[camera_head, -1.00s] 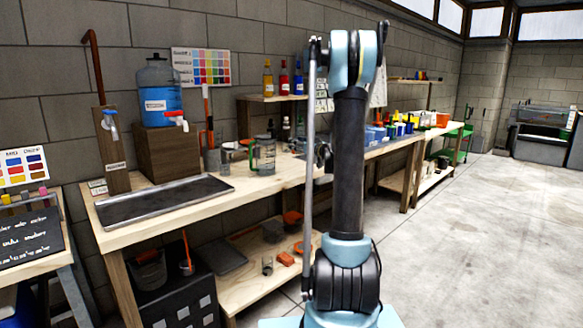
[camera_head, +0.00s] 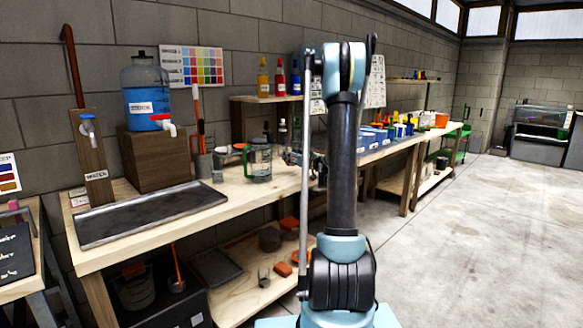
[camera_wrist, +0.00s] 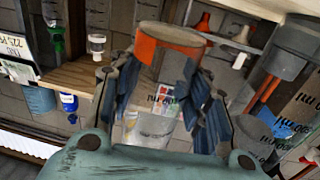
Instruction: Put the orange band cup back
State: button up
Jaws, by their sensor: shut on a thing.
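The orange band cup (camera_wrist: 152,50) is in the middle of the wrist view, with a grey rim and an orange band below it. My gripper (camera_wrist: 168,72) is shut on it, with a dark finger on each side. The lower body looks clear, and printed marks show through it; its far side is hidden. In the head view my gripper (camera_head: 300,158) is small, partly behind my arm, above the workbench and right of a clear jug (camera_head: 261,165). The held cup cannot be made out clearly there.
The wooden bench (camera_head: 225,205) carries a metal tray (camera_head: 150,210), a blue water dispenser (camera_head: 147,95) on a block, and an orange-marked container (camera_head: 238,148) beside the jug. Bottles stand on a small shelf (camera_head: 265,98). The floor (camera_head: 480,240) at right is clear.

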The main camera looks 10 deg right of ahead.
jog(key=shift+d+f, duration=0.1)
jog(key=shift+f, duration=2)
jog(key=o, duration=1.3)
